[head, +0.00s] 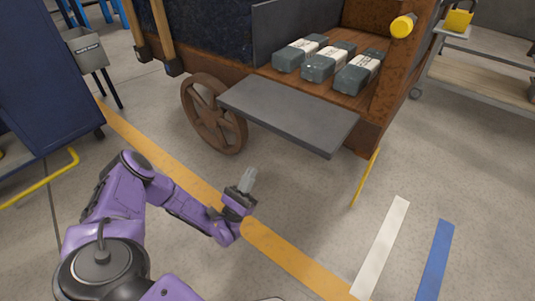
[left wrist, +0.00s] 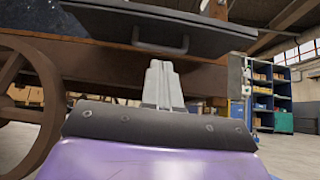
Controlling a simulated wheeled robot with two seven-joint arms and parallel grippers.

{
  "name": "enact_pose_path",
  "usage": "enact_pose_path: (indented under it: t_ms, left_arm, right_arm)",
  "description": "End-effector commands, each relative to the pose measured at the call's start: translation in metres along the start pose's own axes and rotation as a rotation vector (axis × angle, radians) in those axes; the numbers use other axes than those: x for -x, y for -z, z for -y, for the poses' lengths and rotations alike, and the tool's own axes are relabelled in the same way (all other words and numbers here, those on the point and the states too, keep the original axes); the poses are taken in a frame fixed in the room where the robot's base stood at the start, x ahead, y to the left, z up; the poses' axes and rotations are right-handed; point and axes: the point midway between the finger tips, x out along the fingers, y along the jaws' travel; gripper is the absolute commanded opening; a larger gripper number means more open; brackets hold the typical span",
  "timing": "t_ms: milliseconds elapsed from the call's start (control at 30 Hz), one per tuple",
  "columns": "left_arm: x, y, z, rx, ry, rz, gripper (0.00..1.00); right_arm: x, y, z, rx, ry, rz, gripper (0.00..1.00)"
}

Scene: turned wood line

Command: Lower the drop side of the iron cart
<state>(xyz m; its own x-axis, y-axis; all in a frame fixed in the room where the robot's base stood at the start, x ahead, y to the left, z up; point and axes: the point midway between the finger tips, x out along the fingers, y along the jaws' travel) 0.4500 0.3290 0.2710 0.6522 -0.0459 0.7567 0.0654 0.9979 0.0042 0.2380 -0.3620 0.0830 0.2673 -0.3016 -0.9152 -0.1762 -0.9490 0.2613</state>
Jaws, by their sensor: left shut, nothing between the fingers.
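The iron cart (head: 375,118) is rusty brown with a spoked wheel (head: 213,113). Its drop side (head: 288,112), a dark grey panel, sticks out from the bed edge roughly level, swung away from upright. In the left wrist view the drop side (left wrist: 160,27) shows at the top, with a bar handle (left wrist: 160,42) on it. My left gripper (head: 248,178) is shut and empty, in front of and below the panel, apart from it. Its shut fingers also show in the left wrist view (left wrist: 162,82), below the handle. My right gripper is out of view.
Several grey wrapped packs (head: 325,64) lie on the cart bed. A yellow cylinder (head: 402,26) is at the corner post. A blue cabinet (head: 40,80) stands left, a shelf cart (head: 490,75) right. The floor in front is clear, with painted stripes (head: 285,253).

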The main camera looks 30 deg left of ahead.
Motion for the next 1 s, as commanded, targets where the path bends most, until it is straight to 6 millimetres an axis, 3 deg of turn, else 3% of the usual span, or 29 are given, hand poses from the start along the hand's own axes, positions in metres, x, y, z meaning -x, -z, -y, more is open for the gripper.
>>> enact_pose_path:
  t_ms: [33, 200, 700, 1000]
  left_arm:
    - [0.014, 0.012, -0.001, 0.006, 0.002, 0.006, 0.0]
    - [0.012, 0.014, -0.001, 0.018, 0.007, 0.015, 0.0]
    - [-0.088, 0.01, -0.001, 0.014, 0.005, 0.017, 0.0]
    - [-0.111, -0.016, -0.002, 0.013, 0.004, 0.012, 0.0]
  right_arm:
    - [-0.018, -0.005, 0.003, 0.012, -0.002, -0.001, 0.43]
    - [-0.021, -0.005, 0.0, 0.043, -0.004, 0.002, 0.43]
    - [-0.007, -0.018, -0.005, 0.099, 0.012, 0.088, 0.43]
    - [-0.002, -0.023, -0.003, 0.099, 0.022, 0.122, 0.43]
